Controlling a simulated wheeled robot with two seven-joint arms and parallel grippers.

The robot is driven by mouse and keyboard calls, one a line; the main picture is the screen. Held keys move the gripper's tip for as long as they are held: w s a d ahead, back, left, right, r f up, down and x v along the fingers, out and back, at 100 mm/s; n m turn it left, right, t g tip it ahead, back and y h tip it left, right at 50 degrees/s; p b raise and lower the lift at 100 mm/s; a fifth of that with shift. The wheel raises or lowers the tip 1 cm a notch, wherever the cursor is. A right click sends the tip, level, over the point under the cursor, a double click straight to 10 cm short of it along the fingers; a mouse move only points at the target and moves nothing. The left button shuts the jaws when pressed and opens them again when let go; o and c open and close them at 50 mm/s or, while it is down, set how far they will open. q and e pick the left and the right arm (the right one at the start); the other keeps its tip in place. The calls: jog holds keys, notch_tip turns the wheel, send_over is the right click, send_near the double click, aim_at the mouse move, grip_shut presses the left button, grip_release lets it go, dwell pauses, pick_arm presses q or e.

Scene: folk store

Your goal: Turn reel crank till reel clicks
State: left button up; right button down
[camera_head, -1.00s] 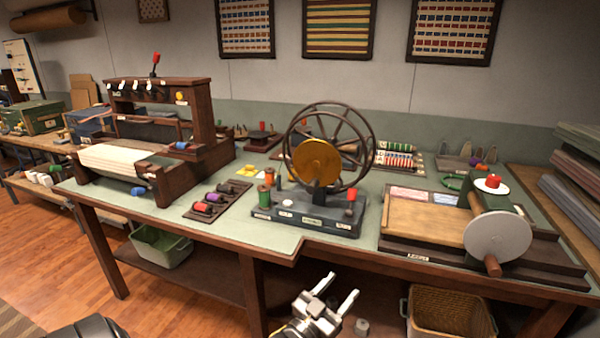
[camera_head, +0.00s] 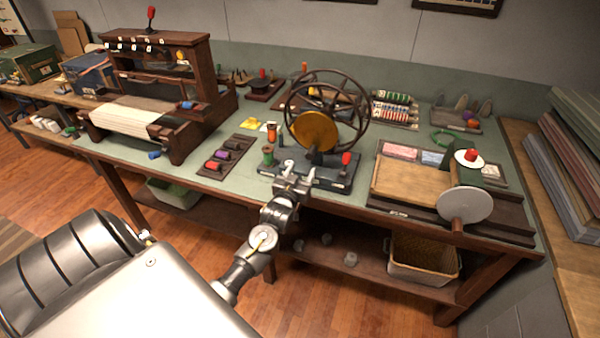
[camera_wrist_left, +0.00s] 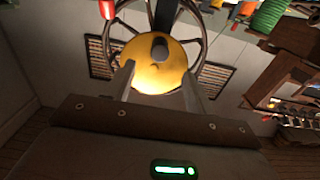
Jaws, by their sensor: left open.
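A spoked dark wheel (camera_head: 362,112) with a brass disc (camera_head: 314,131) stands upright on a dark base (camera_head: 330,178) on the bench. A red knob (camera_head: 346,158) stands at the base's right. My left gripper (camera_head: 297,176) is open and empty at the front of this base, in front of and below the disc. In the left wrist view the disc (camera_wrist_left: 160,72) shows beyond and between the open fingers, apart from them as far as I can tell. A wooden crank handle (camera_head: 457,225) sticks out from a grey disc (camera_head: 465,205) on the machine at right. My right gripper is out of view.
Thread spools (camera_head: 268,155) stand left of the wheel, near a spool rack (camera_head: 207,175). A wooden loom (camera_head: 186,140) stands farther left. A wicker-lined bin (camera_head: 424,268) sits on the lower shelf. My left arm reaches over the bench's front edge.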

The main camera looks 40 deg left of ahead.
aim_at(309, 157)
pick_arm(q)
jog(key=b+x, duration=0.7)
jog(key=x, duration=0.2)
jog(key=shift+w+a+f, duration=0.15)
jog(key=shift+w+f, duration=0.05)
jog(key=shift+w, duration=0.2)
jog(key=shift+w+r, duration=0.2)
jog(key=shift+r, duration=0.05)
jog(key=c, duration=0.8)
jog(key=shift+c, duration=0.2)
